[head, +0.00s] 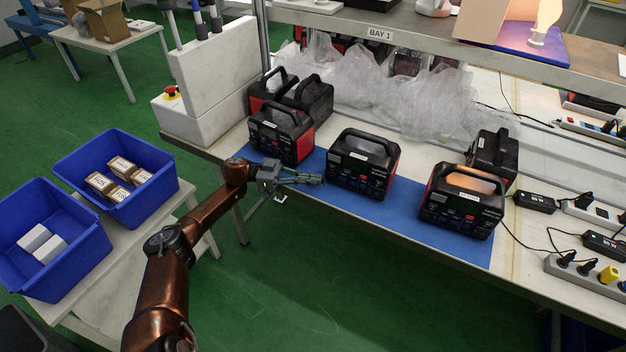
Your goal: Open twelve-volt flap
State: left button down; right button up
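Three black power stations with red sides and top handles stand along the blue mat (410,213) on the bench: a left one (281,137), a middle one (361,166) and a right one (461,203). Their front panels face me. The sockets and any twelve-volt flap are too small to make out. My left gripper (318,180) is at the mat's front edge, in front of the gap between the left and middle stations. It appears to hold nothing. Its fingers are seen too small to judge their opening. My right gripper is out of view.
More power stations stand behind, one (492,152) at the right and others at the back left. Clear plastic bags (400,95) lie behind the row. Chargers and power strips (585,275) with cables lie at the right. Blue bins (160,197) stand on a side table at the left.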

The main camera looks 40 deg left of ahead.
pick_arm(q)
jog(key=c, duration=2.2)
grip_release()
jog(key=v, duration=1.2)
jog(key=shift+f, duration=0.1)
